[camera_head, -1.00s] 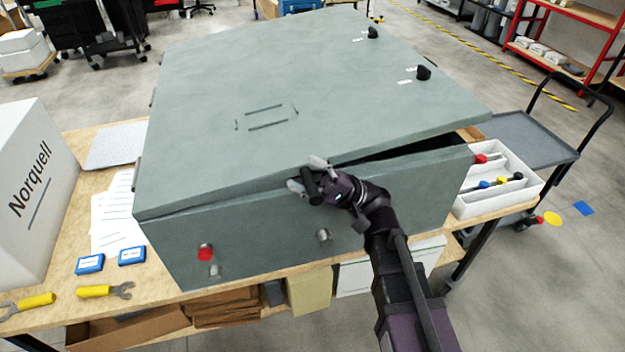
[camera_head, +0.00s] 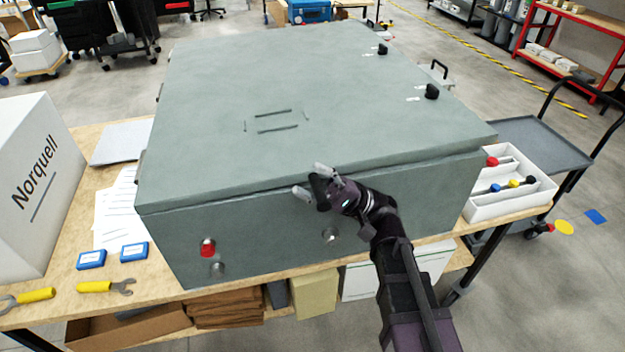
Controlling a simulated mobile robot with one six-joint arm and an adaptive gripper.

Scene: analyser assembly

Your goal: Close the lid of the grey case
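The grey case (camera_head: 400,195) stands on the wooden workbench. Its lid (camera_head: 215,150) lies down over the box, with only a thin dark seam along the front edge and at the right corner. Two black latches sit on the lid's right side, one of them the nearer latch (camera_head: 432,92). My gripper (camera_head: 310,181) is at the lid's front edge, near the middle, with its fingers spread and nothing visible between them. I cannot tell whether it touches the lid.
A white "Norquell" box (camera_head: 40,185) stands left of the case. Two blue boxes, one here (camera_head: 91,260), and yellow-handled wrenches (camera_head: 105,287) lie at the bench's front left. A white tray (camera_head: 500,210) of tools sits right of the case. A grey cart (camera_head: 535,140) stands beyond it.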

